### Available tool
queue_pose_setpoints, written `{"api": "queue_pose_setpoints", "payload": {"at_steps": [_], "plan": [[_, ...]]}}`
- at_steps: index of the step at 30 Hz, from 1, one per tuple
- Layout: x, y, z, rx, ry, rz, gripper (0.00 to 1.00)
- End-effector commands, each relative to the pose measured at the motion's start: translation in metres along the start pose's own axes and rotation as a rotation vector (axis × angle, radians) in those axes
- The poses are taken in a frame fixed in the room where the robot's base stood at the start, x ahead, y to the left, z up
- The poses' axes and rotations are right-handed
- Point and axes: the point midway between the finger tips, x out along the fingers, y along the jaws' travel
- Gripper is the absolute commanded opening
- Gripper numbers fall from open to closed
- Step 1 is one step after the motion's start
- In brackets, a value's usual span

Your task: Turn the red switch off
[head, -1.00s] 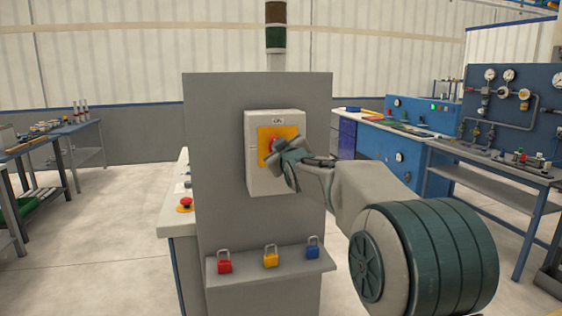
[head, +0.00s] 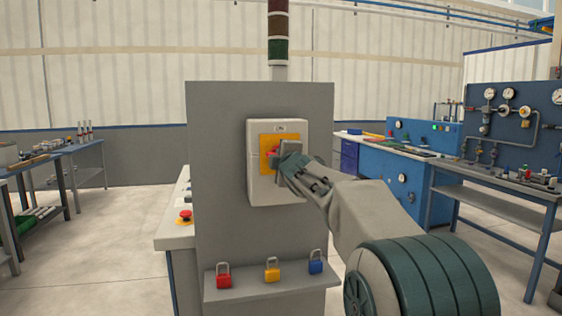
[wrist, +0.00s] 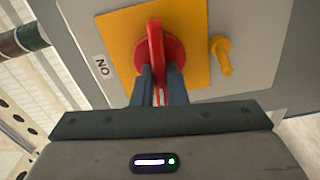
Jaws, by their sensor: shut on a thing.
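The red switch (wrist: 156,45) is a rotary handle on a yellow plate (wrist: 193,20), on the front of a light grey box. In the wrist view my gripper (wrist: 158,85) has its two fingers on either side of the handle's lower end, shut on it. A label reading "ON" (wrist: 102,67) is beside the plate. In the head view the red switch (head: 273,153) is mostly hidden behind my gripper (head: 284,152), and the box (head: 260,187) is mounted on a grey panel (head: 220,150).
A yellow peg (wrist: 221,55) sticks out beside the handle. Below the box, a shelf (head: 246,291) holds red (head: 223,276), yellow (head: 272,270) and blue (head: 315,263) padlocks. A red button (head: 185,216) is left of the panel. Blue benches stand at right.

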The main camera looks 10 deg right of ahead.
Motion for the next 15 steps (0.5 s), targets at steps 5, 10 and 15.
{"api": "queue_pose_setpoints", "payload": {"at_steps": [5, 10, 15], "plan": [[0.0002, -0.002, -0.0002, -0.08, 0.0, -0.001, 0.0], [0.0002, -0.0022, -0.0002, -0.123, 0.001, -0.001, 0.0], [0.0002, -0.0022, -0.0002, -0.14, 0.001, -0.001, 0.0]]}}
